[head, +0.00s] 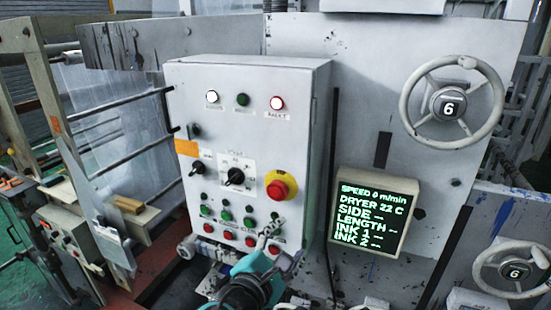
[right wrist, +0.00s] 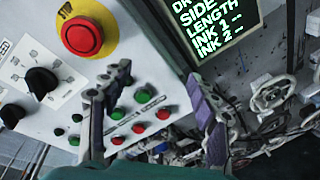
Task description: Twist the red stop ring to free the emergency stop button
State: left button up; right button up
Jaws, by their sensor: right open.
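The emergency stop button with its red ring (head: 279,187) sits on a yellow round plate at the right side of the grey control panel (head: 180,100). In the right wrist view the red button (right wrist: 82,36) is at the upper left, on its yellow plate (right wrist: 108,14). My right gripper (head: 281,242) is below the button, in front of the lower panel. In the right wrist view its two fingers (right wrist: 158,76) are apart with nothing between them, and the button lies outside them, up and left. My left gripper is not in view.
Black rotary switches (head: 235,177) and several green and red push buttons (head: 225,216) share the panel. A display (head: 372,218) is mounted to its right. Handwheels (head: 450,102) stand farther right. The space directly before the stop button looks clear.

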aim_at(277, 193)
jog(key=a+r+n+t+p, duration=0.2)
jog(key=a+r+n, duration=0.1)
jog(key=a+r, duration=0.4)
pick_arm(q)
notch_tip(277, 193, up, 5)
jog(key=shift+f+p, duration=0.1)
jog(key=shift+p, duration=0.55)
pick_arm(e)
jog(key=w+d, duration=0.1)
jog(key=w, duration=0.1)
jog(key=w+d, duration=0.2)
jog(key=w+d+r, duration=0.1)
jog(key=w, duration=0.1)
jog(key=shift+w+d, duration=0.15)
jog(key=shift+d, duration=0.15)
jog(key=c, duration=1.2)
